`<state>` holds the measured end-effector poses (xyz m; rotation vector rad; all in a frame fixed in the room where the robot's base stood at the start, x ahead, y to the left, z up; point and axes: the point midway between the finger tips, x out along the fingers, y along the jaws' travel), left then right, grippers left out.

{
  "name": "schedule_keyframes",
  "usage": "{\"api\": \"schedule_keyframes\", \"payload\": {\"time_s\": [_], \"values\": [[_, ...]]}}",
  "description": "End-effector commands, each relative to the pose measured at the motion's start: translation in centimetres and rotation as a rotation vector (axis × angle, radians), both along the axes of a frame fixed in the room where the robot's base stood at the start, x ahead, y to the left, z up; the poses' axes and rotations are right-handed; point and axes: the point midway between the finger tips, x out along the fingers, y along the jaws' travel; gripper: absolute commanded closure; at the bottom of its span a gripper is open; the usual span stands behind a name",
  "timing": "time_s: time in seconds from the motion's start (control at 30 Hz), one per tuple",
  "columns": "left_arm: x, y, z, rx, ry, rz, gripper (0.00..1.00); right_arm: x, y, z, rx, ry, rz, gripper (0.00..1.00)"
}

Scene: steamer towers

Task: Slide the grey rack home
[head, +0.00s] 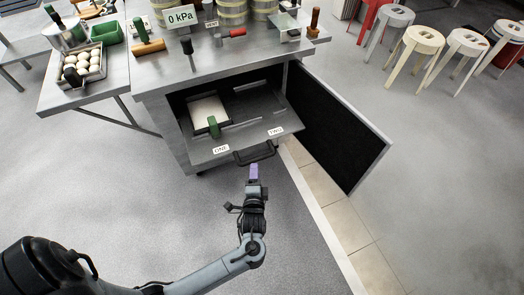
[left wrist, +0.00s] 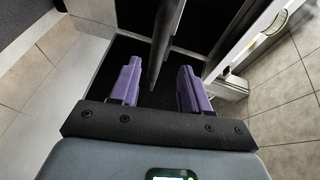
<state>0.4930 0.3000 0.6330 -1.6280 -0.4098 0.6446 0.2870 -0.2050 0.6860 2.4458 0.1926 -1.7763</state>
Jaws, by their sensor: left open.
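The grey rack (head: 250,110) is drawn out of the cabinet under the worktop. Its front edge carries the labels ONE (head: 221,149) and TWO (head: 276,131). A black bar handle (head: 262,154) sticks out from the middle of its front. My left gripper (head: 254,172) is just in front of the handle. In the left wrist view its two purple fingers (left wrist: 158,85) are apart, with a dark bar (left wrist: 164,40) between them that looks like the handle. I cannot tell whether either finger touches it. My right gripper is not in view.
A pale slab (head: 208,108) and a green-handled item (head: 213,126) sit on the rack's left side. The cabinet door (head: 335,125) stands open to the right. Steamers and a 0 kPa sign (head: 181,15) are on the worktop. The floor at left is clear.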

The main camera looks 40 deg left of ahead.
Motion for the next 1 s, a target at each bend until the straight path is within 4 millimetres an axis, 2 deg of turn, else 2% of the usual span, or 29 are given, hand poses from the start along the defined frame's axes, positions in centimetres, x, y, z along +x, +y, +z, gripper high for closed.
{"api": "schedule_keyframes", "payload": {"time_s": [0.6,0.8,1.0], "values": [[6.8,5.2,-1.8,-0.003,-0.001,-0.002,0.54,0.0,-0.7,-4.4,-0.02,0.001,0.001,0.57],[7.8,5.9,-1.9,-0.004,-0.001,-0.003,0.54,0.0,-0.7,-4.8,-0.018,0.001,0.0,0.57],[8.0,6.1,-1.9,-0.004,0.0,-0.003,0.54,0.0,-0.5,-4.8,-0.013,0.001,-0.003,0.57]]}}
